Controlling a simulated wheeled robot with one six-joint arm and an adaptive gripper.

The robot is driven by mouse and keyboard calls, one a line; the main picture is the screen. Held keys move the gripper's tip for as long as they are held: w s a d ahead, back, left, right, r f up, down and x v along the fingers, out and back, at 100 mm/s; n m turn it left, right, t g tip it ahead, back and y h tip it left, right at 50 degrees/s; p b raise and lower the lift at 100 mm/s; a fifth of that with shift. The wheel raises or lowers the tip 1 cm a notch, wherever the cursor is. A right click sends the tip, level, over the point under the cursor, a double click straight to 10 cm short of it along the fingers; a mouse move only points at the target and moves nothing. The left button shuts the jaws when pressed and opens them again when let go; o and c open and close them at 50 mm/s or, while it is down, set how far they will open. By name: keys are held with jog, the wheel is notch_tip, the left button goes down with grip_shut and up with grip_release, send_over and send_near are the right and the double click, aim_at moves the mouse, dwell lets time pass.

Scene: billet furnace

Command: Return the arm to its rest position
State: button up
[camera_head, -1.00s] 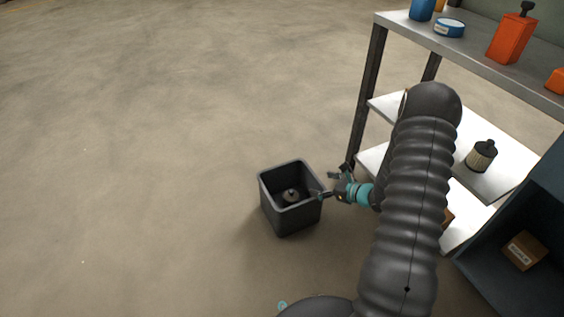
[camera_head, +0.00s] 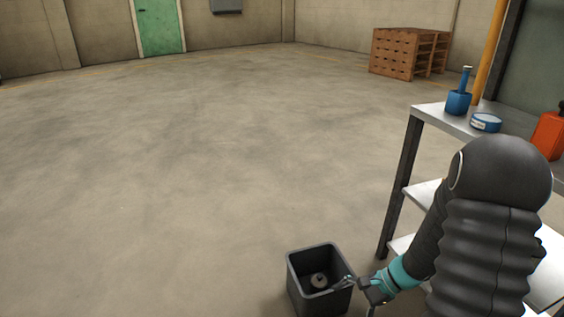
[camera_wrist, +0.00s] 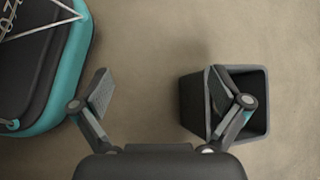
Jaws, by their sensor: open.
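My gripper (camera_head: 358,286) is at the right rim of a dark open bin (camera_head: 304,263) in the head view. In the wrist view my gripper (camera_wrist: 160,98) has its two fingers spread wide with nothing between them. The right finger overlaps the bin (camera_wrist: 259,103) there. A small round pale object (camera_head: 319,281) lies inside the bin in the head view. My arm reaches down from the right side of the head view and covers part of the shelf.
A metal shelf rack (camera_head: 404,165) stands at the right, with a blue container (camera_head: 458,103), a blue tin (camera_head: 486,122) and an orange container (camera_head: 549,136) on top. Wooden crates (camera_head: 394,55) and a green door (camera_head: 160,26) are far back. The floor left of the bin is clear.

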jog(key=s+r+n+t+h+p, duration=0.1)
jog(key=s+r+n+t+h, duration=0.1)
jog(key=r, duration=0.8)
jog(key=s+r+n+t+h+p, duration=0.1)
jog(key=s+r+n+t+h, duration=0.1)
jog(key=s+r+n+h, duration=0.2)
jog(key=s+r+n+t+h+p, duration=0.2)
jog(key=s+r+n, duration=0.5)
jog(key=r, duration=1)
jog(key=shift+s+a+h, duration=0.35)
jog(key=shift+s+h, duration=0.15)
jog(key=shift+s, duration=0.2)
jog(key=shift+d, duration=0.1)
